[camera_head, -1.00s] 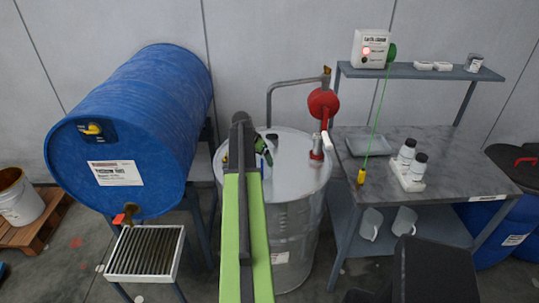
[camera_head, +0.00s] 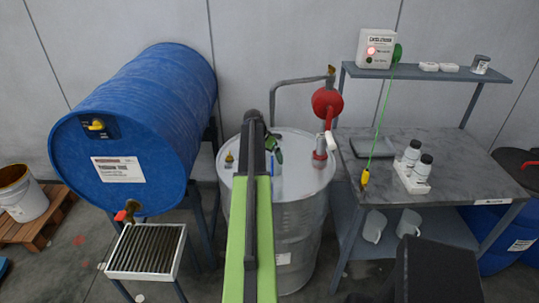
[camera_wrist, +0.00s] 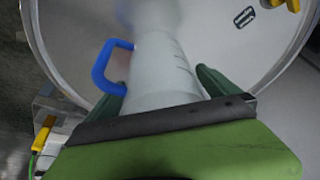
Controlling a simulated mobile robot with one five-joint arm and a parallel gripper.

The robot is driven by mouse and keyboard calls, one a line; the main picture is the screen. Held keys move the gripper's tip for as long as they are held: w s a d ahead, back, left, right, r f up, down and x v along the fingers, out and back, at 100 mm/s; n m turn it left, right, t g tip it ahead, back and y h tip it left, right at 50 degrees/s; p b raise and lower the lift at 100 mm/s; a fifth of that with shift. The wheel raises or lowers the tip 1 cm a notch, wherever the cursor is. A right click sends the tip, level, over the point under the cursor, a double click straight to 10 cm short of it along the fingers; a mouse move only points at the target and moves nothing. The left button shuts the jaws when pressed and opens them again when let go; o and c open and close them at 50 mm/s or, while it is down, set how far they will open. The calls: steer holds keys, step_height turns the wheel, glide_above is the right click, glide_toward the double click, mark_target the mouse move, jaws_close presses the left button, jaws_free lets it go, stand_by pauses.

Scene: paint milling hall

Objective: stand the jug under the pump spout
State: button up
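The jug (camera_wrist: 160,70) is pale with a blue handle (camera_wrist: 103,68). In the wrist view it sits between my gripper's (camera_wrist: 162,90) two dark green fingers, which appear to press on both its sides. The handle is on the left. The red pump (camera_head: 326,103) stands on the right of the steel drum (camera_head: 305,220). Its grey spout pipe (camera_head: 285,82) bends left and down, ending behind my gripper.
A blue drum (camera_head: 135,130) lies on a stand at left, above a grated tray (camera_head: 147,250). At right a grey workbench (camera_head: 455,165) holds a bottle rack (camera_head: 411,180) and a dark tray (camera_head: 370,147). A green cord (camera_head: 380,115) hangs before it.

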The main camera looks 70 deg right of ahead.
steer(key=p+v, duration=1.1)
steer(key=v, duration=0.1)
steer(key=shift+r, duration=0.2)
steer(key=w+a+n+t+y, duration=0.1)
steer(key=w+a+n, duration=0.2)
steer(key=w+a, duration=0.7)
steer(key=w+a+f+n, duration=0.1)
steer(key=w+a+n, duration=0.45)
steer(key=a, duration=0.85)
steer(key=w+a+n+t+y, duration=0.1)
steer(key=w+a+n, duration=0.1)
steer(key=w+a, duration=0.9)
steer(key=s+a+n+y, duration=0.2)
steer(key=a+n, duration=0.9)
steer(key=a, duration=2.7)
steer(key=shift+a+f+g, duration=0.2)
steer(key=shift+f+g, duration=0.1)
steer(key=shift+f, duration=0.15)
